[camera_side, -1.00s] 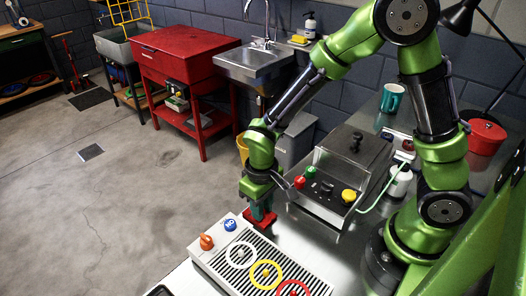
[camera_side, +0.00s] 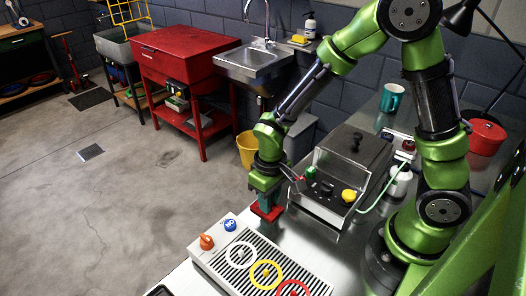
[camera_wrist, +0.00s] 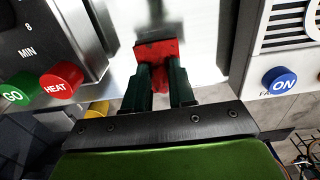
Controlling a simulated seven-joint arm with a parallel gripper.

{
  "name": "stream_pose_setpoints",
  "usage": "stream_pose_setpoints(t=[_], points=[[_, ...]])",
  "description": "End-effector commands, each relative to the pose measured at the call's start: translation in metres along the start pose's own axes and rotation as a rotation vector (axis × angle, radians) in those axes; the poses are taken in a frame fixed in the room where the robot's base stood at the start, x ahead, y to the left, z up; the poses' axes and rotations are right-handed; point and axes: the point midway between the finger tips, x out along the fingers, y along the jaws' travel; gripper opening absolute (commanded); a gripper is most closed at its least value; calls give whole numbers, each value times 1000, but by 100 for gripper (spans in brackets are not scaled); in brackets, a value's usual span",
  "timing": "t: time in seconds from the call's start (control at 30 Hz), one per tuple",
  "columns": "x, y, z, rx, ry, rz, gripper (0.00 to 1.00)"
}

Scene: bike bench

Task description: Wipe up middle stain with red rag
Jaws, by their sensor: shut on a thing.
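My gripper (camera_side: 266,203) is shut on the red rag (camera_side: 266,213), which sits between and below the fingers, low at the metal bench top (camera_side: 318,240). In the wrist view the rag (camera_wrist: 158,50) sticks out beyond the dark green fingers (camera_wrist: 162,88). I cannot tell whether it touches the surface. No stain can be made out clearly in the side view. In the wrist view a blurred grey streak (camera_wrist: 156,12) shows just beyond the rag; I cannot tell whether it is a stain or a reflection.
A slatted panel (camera_side: 213,262) with an orange knob (camera_side: 206,241), a blue ON button (camera_side: 230,225) and white, yellow and red rings stands at the front. A clear-lidded box (camera_side: 338,172) with HEAT and GO buttons stands to the right. Bare bench lies between.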

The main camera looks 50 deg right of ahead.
Motion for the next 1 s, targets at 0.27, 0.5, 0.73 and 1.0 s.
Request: stream_pose_setpoints(t=[0.27, 0.5, 0.73, 1.0], points=[[-13, 0, -1, -1, 3, 0, 0], [-37, 0, -1, -1, 3, 0, 0], [-50, 0, 0, -1, 1, 0, 0], [-50, 0, 0, -4, 0, 0, 0]])
